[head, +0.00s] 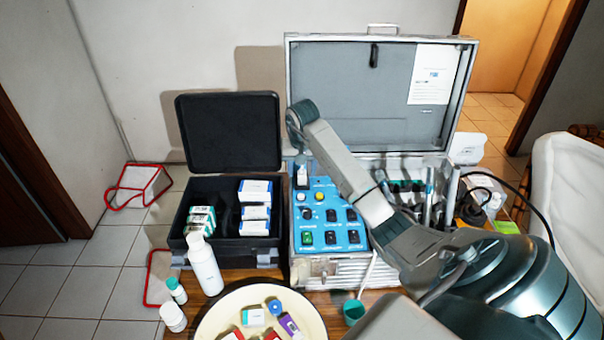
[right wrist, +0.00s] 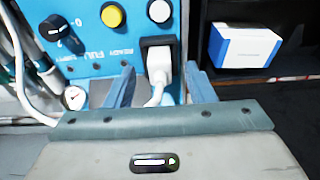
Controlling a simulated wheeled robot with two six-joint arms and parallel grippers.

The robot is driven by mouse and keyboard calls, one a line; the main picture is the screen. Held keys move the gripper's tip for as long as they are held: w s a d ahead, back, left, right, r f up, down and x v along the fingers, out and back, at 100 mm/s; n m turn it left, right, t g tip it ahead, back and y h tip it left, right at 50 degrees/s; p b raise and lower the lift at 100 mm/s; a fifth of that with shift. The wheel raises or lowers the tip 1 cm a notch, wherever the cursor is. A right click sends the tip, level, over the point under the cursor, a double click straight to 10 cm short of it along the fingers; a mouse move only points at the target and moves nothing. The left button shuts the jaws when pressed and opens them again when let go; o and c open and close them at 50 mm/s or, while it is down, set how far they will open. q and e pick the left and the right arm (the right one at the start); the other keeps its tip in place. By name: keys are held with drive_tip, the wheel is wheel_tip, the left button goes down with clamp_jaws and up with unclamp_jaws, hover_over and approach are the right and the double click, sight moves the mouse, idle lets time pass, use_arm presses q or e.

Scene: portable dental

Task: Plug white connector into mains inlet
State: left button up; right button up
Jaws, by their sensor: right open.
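The white connector (right wrist: 158,68) is at the black-framed mains inlet (right wrist: 158,41) on the blue panel, its front end against the inlet. How deep it sits I cannot tell. Its white cord bends away below it in the right wrist view. My right gripper (right wrist: 160,74) is open, one finger on each side of the connector, with visible gaps. In the head view the connector (head: 302,176) is small, at the upper left of the blue panel (head: 333,232), with my right gripper (head: 301,159) just above it. My left gripper is not in view.
An open black case (head: 228,258) with small boxes stands left of the metal unit. The raised metal lid (head: 335,75) stands behind my right arm. A white bottle (head: 205,265) and a round tray (head: 218,318) are in front. Knobs and buttons lie close beside the inlet.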

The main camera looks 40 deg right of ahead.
sight(302, 170)
wheel_tip(302, 170, up, 4)
drive_tip(key=shift+s+a+f+b, duration=0.15)
drive_tip(key=shift+b, duration=0.4)
drive_tip(key=r+p, duration=0.1)
drive_tip(key=p, duration=0.1)
drive_tip(key=r+p, duration=0.4)
drive_tip(key=shift+s+a+r, duration=0.15)
drive_tip(key=shift+s+a, duration=0.15)
drive_tip(key=shift+s, duration=0.1)
